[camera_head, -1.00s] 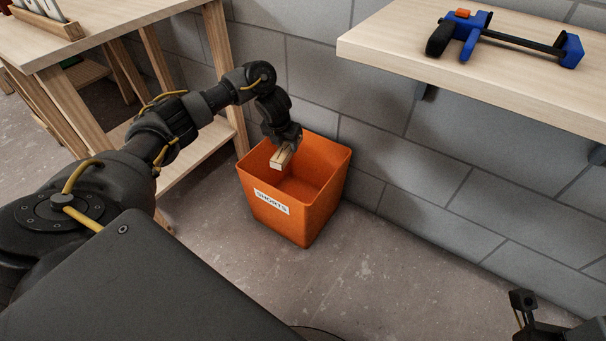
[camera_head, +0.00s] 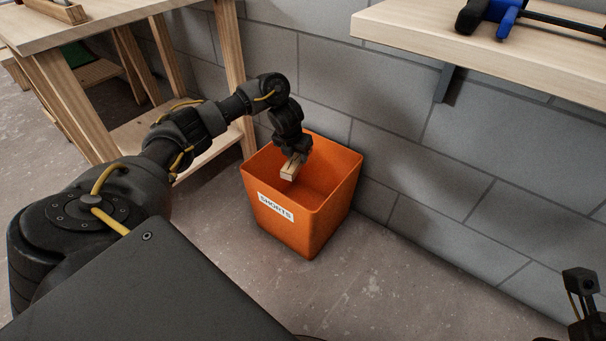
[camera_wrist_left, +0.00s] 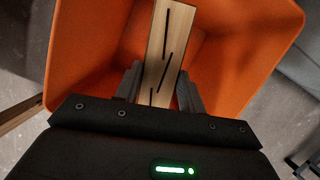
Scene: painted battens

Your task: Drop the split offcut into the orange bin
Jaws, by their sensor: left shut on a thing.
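The orange bin (camera_head: 285,227), with a white label reading SHORTS, stands on the floor against the block wall. My left gripper (camera_head: 294,156) is over the bin's opening and points down into it. It is shut on the split offcut (camera_head: 290,171), a short pale wood piece. In the left wrist view the offcut (camera_wrist_left: 166,45) shows dark cracks along its face and sits between the fingers of my left gripper (camera_wrist_left: 160,92), with the orange bin (camera_wrist_left: 240,45) around and below it. My right gripper (camera_head: 580,290) is partly in view at the lower right; its fingers are unclear.
A wooden workbench (camera_head: 100,22) with a lower shelf stands at the left. A wooden wall shelf (camera_head: 480,50) juts out at the upper right and carries a blue and black clamp (camera_head: 490,14). The concrete floor (camera_head: 400,290) right of the bin is clear.

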